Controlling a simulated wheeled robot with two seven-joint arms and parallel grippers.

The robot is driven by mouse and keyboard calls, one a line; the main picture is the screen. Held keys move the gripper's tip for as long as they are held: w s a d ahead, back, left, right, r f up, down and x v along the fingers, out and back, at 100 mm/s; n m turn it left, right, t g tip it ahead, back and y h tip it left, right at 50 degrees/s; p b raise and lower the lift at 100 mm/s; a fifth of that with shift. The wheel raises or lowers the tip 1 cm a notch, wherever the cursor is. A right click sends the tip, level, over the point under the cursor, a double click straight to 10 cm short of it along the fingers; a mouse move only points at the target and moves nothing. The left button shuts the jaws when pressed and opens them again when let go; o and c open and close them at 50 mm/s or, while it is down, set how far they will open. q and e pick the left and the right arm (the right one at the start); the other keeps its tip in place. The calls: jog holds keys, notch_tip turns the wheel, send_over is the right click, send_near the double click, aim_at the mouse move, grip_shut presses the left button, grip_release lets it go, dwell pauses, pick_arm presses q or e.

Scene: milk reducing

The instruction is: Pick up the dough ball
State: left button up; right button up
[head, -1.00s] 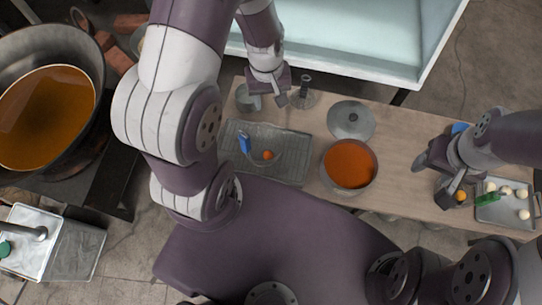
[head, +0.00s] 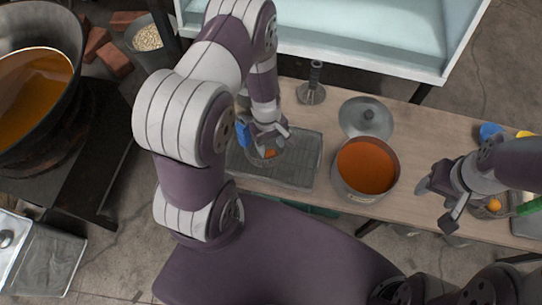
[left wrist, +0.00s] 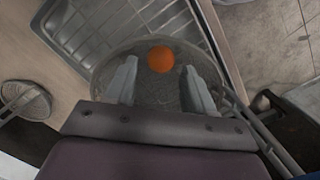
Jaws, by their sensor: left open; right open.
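An orange ball, which I take as the dough ball (head: 270,153), lies in a round mesh strainer over the metal tray. In the left wrist view the ball (left wrist: 161,59) sits just beyond the fingertips, between their lines, untouched. The strainer (left wrist: 112,52) spreads around it. My left gripper (head: 268,140) is open and empty above the strainer and partly covers it in the head view; its fingers also show in the left wrist view (left wrist: 160,75). My right gripper (head: 447,205) is open at the right, beside a cup holding another orange ball (head: 494,205).
The metal tray (head: 300,175) lies under the strainer. A pot of orange liquid (head: 366,167) stands to its right, with a lid (head: 367,118) behind it. A blue handle (head: 243,135) is close to my left gripper.

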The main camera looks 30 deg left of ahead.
aim_at(271, 152)
pick_arm(q)
notch_tip(271, 152, down, 3)
jog(key=shift+s+d+f+b, duration=0.1)
jog(key=shift+d+f+b, duration=0.1)
jog(key=shift+b, duration=0.35)
jog(key=shift+r, duration=0.15)
jog(key=c, duration=0.5)
pick_arm(e)
jog(key=shift+f, duration=0.95)
pick_arm(q)
jog(key=shift+r, duration=0.1)
notch_tip(271, 152, up, 14)
jog(key=p, duration=0.8)
jog(key=shift+a+r, duration=0.1)
jog(key=shift+r, duration=0.15)
notch_tip(271, 152, up, 13)
jog(key=p, duration=0.5)
jog(key=shift+r, duration=0.2)
pick_arm(e)
notch_tip(271, 152, up, 13)
jog(key=shift+f, duration=0.2)
